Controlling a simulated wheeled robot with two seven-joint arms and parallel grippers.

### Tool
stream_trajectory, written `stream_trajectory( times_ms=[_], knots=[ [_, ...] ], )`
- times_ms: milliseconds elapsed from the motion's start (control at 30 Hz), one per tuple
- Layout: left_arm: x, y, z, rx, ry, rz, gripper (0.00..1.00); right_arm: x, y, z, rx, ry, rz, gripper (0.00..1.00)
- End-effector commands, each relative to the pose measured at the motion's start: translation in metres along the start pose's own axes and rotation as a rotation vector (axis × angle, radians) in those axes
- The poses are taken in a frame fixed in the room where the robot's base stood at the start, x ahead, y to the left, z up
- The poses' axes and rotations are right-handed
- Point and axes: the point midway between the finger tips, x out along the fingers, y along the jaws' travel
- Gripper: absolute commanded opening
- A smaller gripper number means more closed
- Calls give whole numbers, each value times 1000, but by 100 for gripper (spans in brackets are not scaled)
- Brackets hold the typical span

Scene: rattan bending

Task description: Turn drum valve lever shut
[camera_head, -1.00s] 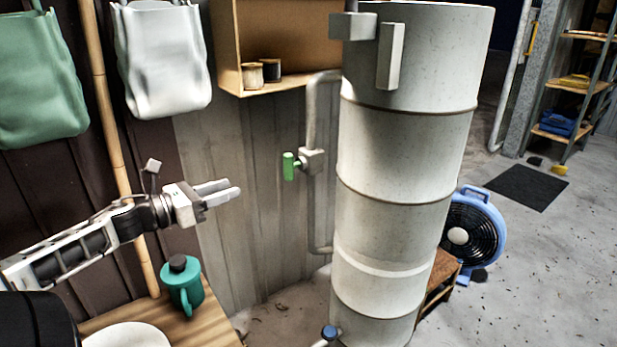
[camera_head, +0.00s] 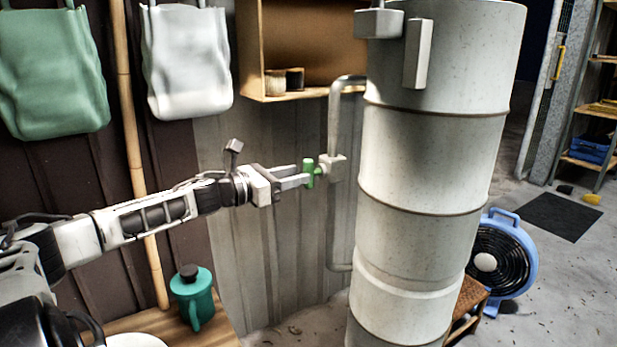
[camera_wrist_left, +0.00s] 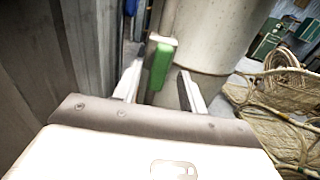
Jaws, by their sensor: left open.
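The green valve lever (camera_head: 309,172) sits on a grey valve body (camera_head: 331,168) on the pipe at the left side of the tall pale drum (camera_head: 425,160). The lever hangs roughly upright. My left gripper (camera_head: 301,176) is open, with its fingertips right at the lever. In the left wrist view the lever (camera_wrist_left: 161,66) shows between the two spread fingers (camera_wrist_left: 160,88); I cannot tell whether either finger touches it. My right gripper is not in view.
A wooden shelf box (camera_head: 305,92) hangs above the valve. A teal jug (camera_head: 192,296) stands on a wooden table at the lower left. A blue fan (camera_head: 505,255) stands right of the drum. Rattan furniture (camera_wrist_left: 285,115) shows in the left wrist view.

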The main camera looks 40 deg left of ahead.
Motion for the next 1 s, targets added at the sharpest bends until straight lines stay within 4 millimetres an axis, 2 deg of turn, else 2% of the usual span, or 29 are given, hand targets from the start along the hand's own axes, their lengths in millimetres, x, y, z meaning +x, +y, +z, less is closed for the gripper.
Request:
stream_trajectory(
  times_ms=[300,500,933,967,1000],
  knots=[
    [25,1,4,-2,-5,3,42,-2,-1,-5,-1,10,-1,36],
    [38,0,2,0,-2,2,42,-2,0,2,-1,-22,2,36],
    [43,0,1,1,0,0,42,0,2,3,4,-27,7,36],
    [43,0,1,1,0,0,39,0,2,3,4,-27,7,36],
    [43,0,1,1,0,-1,28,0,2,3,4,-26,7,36]
  ],
)
